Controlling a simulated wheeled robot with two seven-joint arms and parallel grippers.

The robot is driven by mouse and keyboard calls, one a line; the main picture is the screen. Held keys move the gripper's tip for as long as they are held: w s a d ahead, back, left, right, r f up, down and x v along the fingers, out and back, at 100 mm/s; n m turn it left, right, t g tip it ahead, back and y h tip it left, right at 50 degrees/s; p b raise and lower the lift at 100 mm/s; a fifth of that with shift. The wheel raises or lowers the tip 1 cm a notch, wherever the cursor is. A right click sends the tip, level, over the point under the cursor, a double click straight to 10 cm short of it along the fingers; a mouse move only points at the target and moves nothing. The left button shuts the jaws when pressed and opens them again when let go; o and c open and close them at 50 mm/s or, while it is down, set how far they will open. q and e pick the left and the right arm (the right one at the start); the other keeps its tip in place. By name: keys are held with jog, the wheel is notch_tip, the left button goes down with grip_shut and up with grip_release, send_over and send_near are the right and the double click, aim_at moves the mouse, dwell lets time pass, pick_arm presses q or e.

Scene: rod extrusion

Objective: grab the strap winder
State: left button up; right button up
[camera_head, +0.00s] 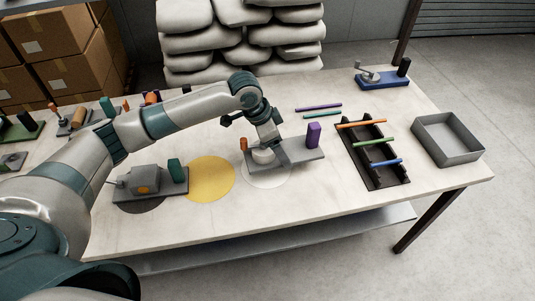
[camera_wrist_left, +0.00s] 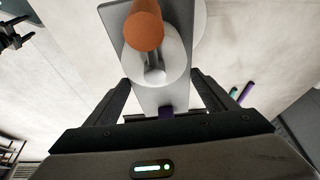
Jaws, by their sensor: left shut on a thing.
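The strap winder seems to be the device with a grey base plate (camera_head: 292,153), a pale round drum, an orange knob and a purple block (camera_head: 313,133). It lies at the middle of the table over a white disc. My left gripper (camera_head: 268,144) reaches down onto it from above. In the left wrist view its fingers (camera_wrist_left: 163,100) straddle the winder (camera_wrist_left: 170,68) around the drum's crank area and are shut on it. The orange knob (camera_wrist_left: 144,28) stands toward the camera. The exact contact is partly hidden.
A grey device (camera_head: 150,183) with a green block lies left, beside a yellow disc (camera_head: 210,180). To the right are loose rods (camera_head: 318,107), a black rack (camera_head: 372,150) holding coloured rods, and an empty grey tray (camera_head: 447,139). A blue-based device (camera_head: 382,79) sits far right.

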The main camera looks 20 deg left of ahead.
aim_at(297, 153)
pick_arm(q)
jog(key=d, duration=0.1)
jog(key=d+r, duration=0.2)
jog(key=shift+w+d+b, duration=0.25)
jog(key=shift+d+b, duration=0.05)
jog(key=shift+b, duration=0.05)
jog(key=d+r, duration=0.2)
jog(key=d, duration=0.1)
jog(key=shift+w+b, duration=0.1)
jog(key=shift+b, duration=0.25)
jog(key=shift+d+r, duration=0.3)
jog(key=shift+d, duration=0.1)
pick_arm(e)
jog(key=shift+t, duration=0.7)
jog(key=w, duration=0.1)
jog(key=w+a, duration=0.1)
jog(key=w, duration=0.1)
jog(key=w+a, duration=0.1)
jog(key=shift+w+f, duration=0.3)
jog(key=shift+f, duration=0.1)
pick_arm(q)
jog(key=shift+w, duration=0.1)
